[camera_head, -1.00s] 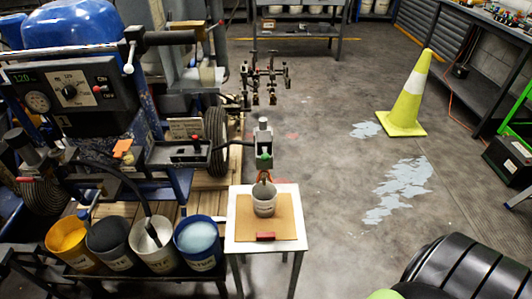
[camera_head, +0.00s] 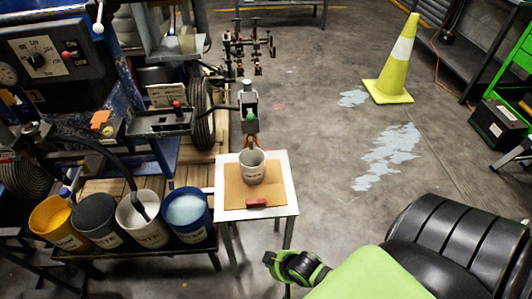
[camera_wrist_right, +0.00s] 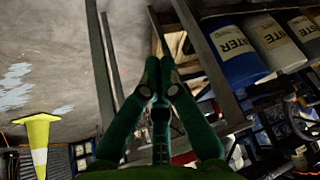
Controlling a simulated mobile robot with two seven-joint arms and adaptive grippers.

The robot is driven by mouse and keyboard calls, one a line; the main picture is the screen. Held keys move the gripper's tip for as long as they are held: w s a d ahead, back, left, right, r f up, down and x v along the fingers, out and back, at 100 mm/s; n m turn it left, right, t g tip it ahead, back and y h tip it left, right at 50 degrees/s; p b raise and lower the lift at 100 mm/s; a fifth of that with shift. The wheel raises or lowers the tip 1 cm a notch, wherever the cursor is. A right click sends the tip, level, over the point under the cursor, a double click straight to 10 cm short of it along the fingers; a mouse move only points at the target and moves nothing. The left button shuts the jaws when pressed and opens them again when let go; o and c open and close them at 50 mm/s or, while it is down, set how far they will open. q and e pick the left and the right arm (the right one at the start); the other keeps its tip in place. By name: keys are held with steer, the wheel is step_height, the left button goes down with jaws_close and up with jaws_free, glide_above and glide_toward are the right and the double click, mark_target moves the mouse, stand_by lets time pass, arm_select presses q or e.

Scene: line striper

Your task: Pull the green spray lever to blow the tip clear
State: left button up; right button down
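The green spray lever (camera_head: 250,116) sits on the grey metal spray head (camera_head: 249,99) at the end of the machine's arm. A red tip part (camera_head: 250,141) hangs below it. A white cup (camera_head: 251,167) stands under the tip on a brown board on a small white table. My right arm enters at the lower right in the head view, well in front of the table and apart from the lever. In the right wrist view my right gripper (camera_wrist_right: 158,68) has its green fingertips together, with nothing visible between them. My left gripper is not in view.
Several paint buckets (camera_head: 186,214) stand on a low rack left of the small table (camera_head: 226,206). A red block (camera_head: 257,203) lies at the board's front edge. A yellow-green cone (camera_head: 396,62) stands at the back right. The floor right of the table is clear.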

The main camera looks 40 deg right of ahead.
steer(key=w+d+r+m+t+y+b, duration=0.15)
steer(key=w+r+t, duration=0.35)
steer(key=w+r, duration=0.5)
steer(key=m+t+y, duration=0.6)
steer(key=t+y, duration=0.1)
steer(key=t, duration=0.6)
glide_toward(250, 114)
steer(key=s+d+r, duration=0.1)
steer(key=d+r, duration=0.1)
steer(key=d, duration=0.4)
steer(key=shift+r+n, duration=0.15)
steer(key=shift+n, duration=0.1)
steer(key=p+x, duration=0.2)
steer(key=x, duration=0.8)
steer(key=a+f, duration=0.2)
steer(key=a, duration=0.1)
steer(key=shift+s+f, duration=0.3)
steer(key=shift+s, duration=0.1)
